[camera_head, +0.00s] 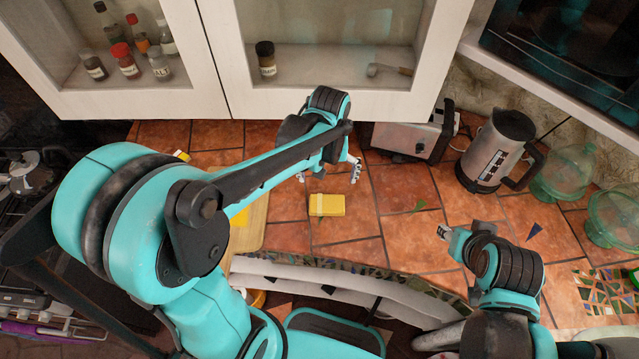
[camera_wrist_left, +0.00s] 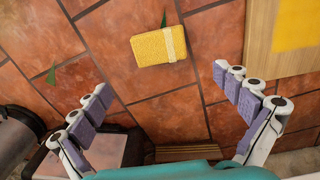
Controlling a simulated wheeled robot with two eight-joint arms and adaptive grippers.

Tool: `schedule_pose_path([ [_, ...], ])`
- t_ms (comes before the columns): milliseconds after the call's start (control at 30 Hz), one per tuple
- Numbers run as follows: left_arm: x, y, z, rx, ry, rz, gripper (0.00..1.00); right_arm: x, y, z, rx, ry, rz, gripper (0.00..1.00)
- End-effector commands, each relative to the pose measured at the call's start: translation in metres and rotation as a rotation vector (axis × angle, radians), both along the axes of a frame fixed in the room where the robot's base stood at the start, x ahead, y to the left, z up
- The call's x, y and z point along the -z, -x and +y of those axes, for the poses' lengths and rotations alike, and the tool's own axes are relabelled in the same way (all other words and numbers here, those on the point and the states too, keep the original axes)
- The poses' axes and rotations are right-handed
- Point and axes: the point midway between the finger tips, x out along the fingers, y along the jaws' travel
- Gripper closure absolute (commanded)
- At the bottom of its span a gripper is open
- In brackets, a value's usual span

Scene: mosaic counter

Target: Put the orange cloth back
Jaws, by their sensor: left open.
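In the left wrist view the cloth (camera_wrist_left: 159,46) shows whole, beyond the fingertips. My left gripper (camera_head: 328,178) is open and empty, above the counter just behind the cloth, not touching it. Its two spread fingers also show in the left wrist view (camera_wrist_left: 160,85). My right gripper (camera_head: 444,233) is low at the right, apart from the cloth; its jaws are too small to read.
A wooden board (camera_head: 256,218) with a flat yellow item (camera_head: 238,218) on it is left of the cloth, partly behind my left arm. A toaster (camera_head: 408,138), a kettle (camera_head: 495,150) and green glass jars (camera_head: 565,172) stand at the back right. Tiles around the cloth are clear.

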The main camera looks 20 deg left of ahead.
Motion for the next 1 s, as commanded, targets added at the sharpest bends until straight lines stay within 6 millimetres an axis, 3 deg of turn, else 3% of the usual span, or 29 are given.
schedule_pose_path([
  [400,-0.062,0.069,0.033,0.167,-0.022,-0.384,0.0,0.0,0.0,0.0,0.0,0.0,0.0,0.6],
  [633,-0.069,0.095,0.044,0.242,-0.071,-0.558,0.0,0.0,0.0,0.0,0.0,0.0,0.0,0.6],
  [1000,-0.07,0.1,0.046,0.263,-0.088,-0.602,0.0,0.0,0.0,0.0,0.0,0.0,0.0,0.6],
])
